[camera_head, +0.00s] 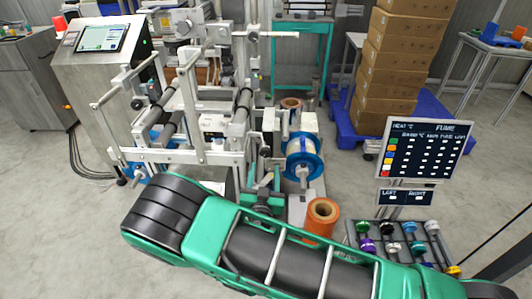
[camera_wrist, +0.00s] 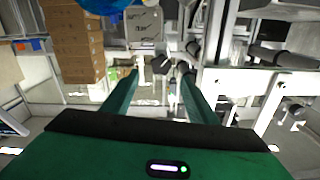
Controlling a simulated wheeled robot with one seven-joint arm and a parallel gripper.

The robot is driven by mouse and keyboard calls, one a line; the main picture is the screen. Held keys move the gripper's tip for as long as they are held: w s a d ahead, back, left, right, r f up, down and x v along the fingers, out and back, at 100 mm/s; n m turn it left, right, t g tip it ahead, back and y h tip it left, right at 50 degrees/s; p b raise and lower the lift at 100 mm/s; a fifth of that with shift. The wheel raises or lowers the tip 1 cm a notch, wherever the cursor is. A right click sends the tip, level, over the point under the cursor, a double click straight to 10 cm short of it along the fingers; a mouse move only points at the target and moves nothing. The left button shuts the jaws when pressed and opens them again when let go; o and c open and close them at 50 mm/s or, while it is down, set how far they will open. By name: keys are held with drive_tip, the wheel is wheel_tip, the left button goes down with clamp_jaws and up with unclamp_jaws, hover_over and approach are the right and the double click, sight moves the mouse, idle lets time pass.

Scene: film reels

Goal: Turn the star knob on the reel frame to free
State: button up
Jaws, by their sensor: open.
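The reel frame (camera_head: 200,157) is a pale metal structure with rollers, left of centre in the head view. It also shows on the right of the wrist view (camera_wrist: 262,82). A small dark knob (camera_wrist: 162,64) shows between and beyond my fingertips in the wrist view and looks like the star knob. Its lobes and setting are too small to read. My gripper (camera_wrist: 160,78) is open, with its two green fingers apart and nothing visible between them. I cannot tell how far the knob is from the fingertips. In the head view my green arm crosses the front and hides the lower frame.
A blue-flanged reel (camera_head: 304,157) is on the frame's right side, with an orange roll (camera_head: 321,217) below it. A dark display board (camera_head: 429,149) and a tray of coloured parts (camera_head: 452,252) stand right. Stacked cartons (camera_head: 398,55) are behind. Open floor lies at right.

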sight(266, 154)
drive_tip(key=w, duration=1)
drive_tip(key=shift+w+d, duration=0.1)
drive_tip(key=shift+w, duration=0.25)
drive_tip(key=shift+c, duration=0.3)
drive_tip(key=c, duration=1)
